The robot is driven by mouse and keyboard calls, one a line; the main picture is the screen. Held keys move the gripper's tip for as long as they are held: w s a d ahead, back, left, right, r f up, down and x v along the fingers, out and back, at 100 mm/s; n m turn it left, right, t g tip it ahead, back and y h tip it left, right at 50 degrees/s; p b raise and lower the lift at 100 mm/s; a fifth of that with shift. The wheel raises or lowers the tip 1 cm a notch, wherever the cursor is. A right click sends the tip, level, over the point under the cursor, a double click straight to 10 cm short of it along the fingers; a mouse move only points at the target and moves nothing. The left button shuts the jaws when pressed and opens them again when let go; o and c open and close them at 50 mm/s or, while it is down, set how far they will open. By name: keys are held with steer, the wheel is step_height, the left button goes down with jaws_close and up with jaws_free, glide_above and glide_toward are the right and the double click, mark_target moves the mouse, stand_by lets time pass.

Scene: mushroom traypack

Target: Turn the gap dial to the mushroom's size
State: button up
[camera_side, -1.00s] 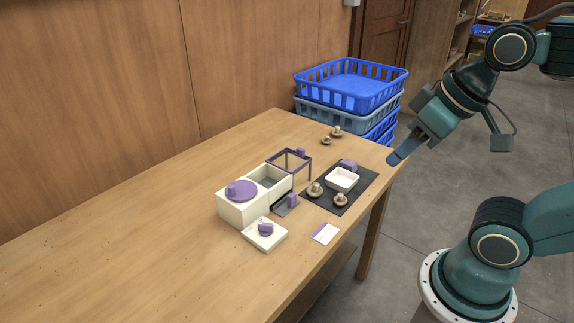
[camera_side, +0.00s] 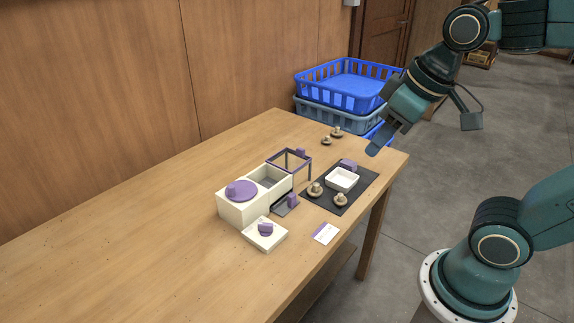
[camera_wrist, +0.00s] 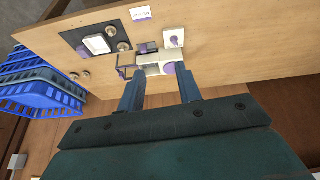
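A cream box (camera_side: 229,210) stands on the table with a round purple disc (camera_side: 242,191) and raised knob on top. Beside it is a small white base (camera_side: 263,240) with a purple knob (camera_side: 265,228). I cannot tell which is the gap dial, and no scale marks are readable. Two mushrooms (camera_side: 315,188) (camera_side: 340,199) sit on a dark mat (camera_side: 327,207), and two more (camera_side: 337,131) (camera_side: 326,141) lie near the back edge.
A white tray (camera_side: 342,181) and a purple block (camera_side: 348,164) are on the mat. A purple-edged frame (camera_side: 289,158) stands behind the box. A card (camera_side: 326,233) lies near the front edge. Blue crates (camera_side: 350,102) are stacked behind the table. The table's left is clear.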

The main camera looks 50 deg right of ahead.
steer(key=w+a+f+n+g, duration=0.1)
steer(key=w+n, duration=0.1)
steer(key=w, duration=0.6)
steer(key=n+g, duration=0.3)
steer(key=g, duration=0.1)
glide_above(265, 224)
step_height(265, 224, down, 16)
steer(key=shift+r, duration=0.25)
steer(key=shift+f, duration=0.15)
step_height(265, 224, down, 14)
steer(key=shift+r, duration=0.25)
jaws_close()
